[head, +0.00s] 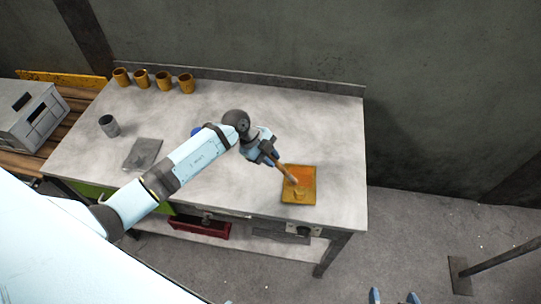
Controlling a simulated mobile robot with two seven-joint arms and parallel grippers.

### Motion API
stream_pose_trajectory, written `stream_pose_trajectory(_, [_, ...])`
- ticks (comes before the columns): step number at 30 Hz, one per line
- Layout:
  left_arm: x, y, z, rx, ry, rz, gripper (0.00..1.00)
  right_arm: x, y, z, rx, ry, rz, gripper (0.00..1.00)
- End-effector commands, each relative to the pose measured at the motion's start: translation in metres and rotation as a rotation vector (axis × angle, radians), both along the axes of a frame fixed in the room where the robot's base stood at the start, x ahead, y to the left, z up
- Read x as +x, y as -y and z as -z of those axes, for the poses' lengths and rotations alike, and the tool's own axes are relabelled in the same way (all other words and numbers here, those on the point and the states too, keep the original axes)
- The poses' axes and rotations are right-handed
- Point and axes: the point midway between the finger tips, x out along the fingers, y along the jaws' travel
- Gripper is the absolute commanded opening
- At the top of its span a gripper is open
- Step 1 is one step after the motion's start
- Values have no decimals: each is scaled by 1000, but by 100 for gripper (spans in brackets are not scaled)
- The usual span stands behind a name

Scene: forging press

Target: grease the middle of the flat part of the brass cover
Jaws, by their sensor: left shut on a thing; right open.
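The brass cover (311,193) is a square, yellow-orange plate lying flat near the right front corner of the workbench. My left gripper (270,158) is at the cover's upper left and is shut on a brush with a light wooden handle (282,170). The brush slants down to the right, and its head is over the middle of the cover. I cannot tell whether the bristles touch the surface. A small rounded mark shows just below the brush head. My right gripper (393,297) is open and empty at the bottom edge, away from the bench; only its fingertips show.
The grey workbench (335,130) has clear room behind the cover. Several brass cups (163,80) line its back left edge. A grey cup (109,125) and a dark grey plate (142,154) are at the left. A red box (202,228) sits on the lower shelf.

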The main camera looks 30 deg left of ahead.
Motion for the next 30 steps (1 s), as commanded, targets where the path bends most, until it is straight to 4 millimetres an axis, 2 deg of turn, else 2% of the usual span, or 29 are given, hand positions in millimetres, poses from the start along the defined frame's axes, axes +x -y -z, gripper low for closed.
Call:
stream_pose_trajectory(12, [16, -6, 1, 0, 1, 0, 0, -2, 0, 6, -2, -8, 0, 89])
stream_pose_trajectory(30, [-1, 0, 2, 1, -1, 0, 0, 0, 0, -15, 0, 0, 0, 89])
